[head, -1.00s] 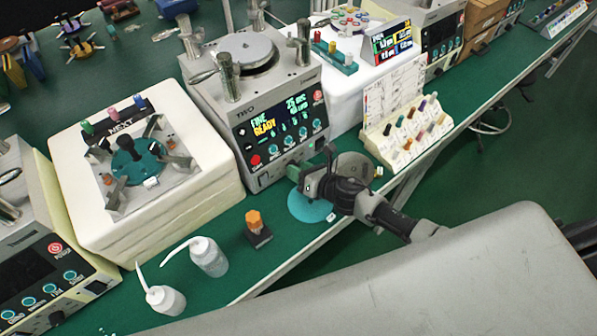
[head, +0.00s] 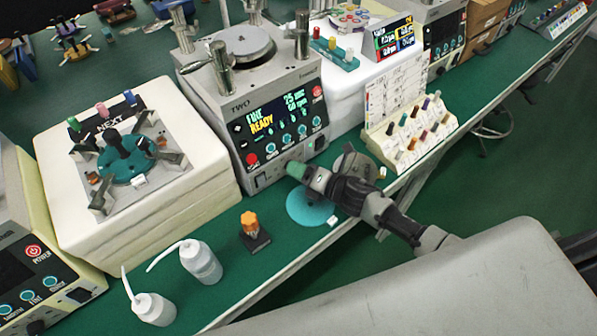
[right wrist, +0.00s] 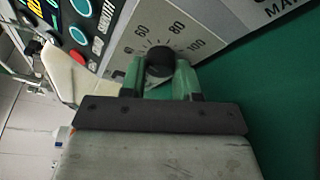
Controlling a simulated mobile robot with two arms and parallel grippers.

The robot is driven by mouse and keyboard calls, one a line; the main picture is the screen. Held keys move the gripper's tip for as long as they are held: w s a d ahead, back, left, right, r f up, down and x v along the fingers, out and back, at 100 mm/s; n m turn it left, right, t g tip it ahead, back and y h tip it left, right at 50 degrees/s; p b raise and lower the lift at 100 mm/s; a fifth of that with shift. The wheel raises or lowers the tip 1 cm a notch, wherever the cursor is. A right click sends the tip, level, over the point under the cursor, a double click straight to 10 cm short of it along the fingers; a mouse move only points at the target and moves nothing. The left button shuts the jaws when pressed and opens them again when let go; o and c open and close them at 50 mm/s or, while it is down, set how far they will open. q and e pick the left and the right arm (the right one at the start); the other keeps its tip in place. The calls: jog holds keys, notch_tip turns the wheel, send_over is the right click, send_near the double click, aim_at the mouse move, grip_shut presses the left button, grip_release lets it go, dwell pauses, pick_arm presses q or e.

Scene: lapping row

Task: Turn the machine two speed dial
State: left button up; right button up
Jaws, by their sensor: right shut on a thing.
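Machine two (head: 215,105), a grey box labelled TWO, has a lit screen (head: 270,115) reading FINE READY and a row of teal buttons. My right gripper (head: 296,169) is at the lower right of its front panel. In the right wrist view the black speed dial (right wrist: 160,60) sits on a plate with a printed scale; 60, 80 and 100 are legible. The green fingers of my right gripper (right wrist: 160,72) are shut on the dial, one on each side. The dial's pointer mark cannot be made out. In the head view the gripper hides the dial. My left gripper is not in view.
A teal disc (head: 312,212) lies on the green bench below my right gripper. An orange-knobbed block (head: 250,226) and two white squeeze bottles (head: 203,262) stand to its left. A rack of coloured pegs (head: 420,140) stands to the right. A white block with a NEXT fixture (head: 60,225) stands left.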

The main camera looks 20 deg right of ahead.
dwell(0.4)
jog(key=o, duration=0.9)
jog(key=b+v, duration=0.1)
jog(key=v, duration=1)
jog(key=shift+b, duration=0.35)
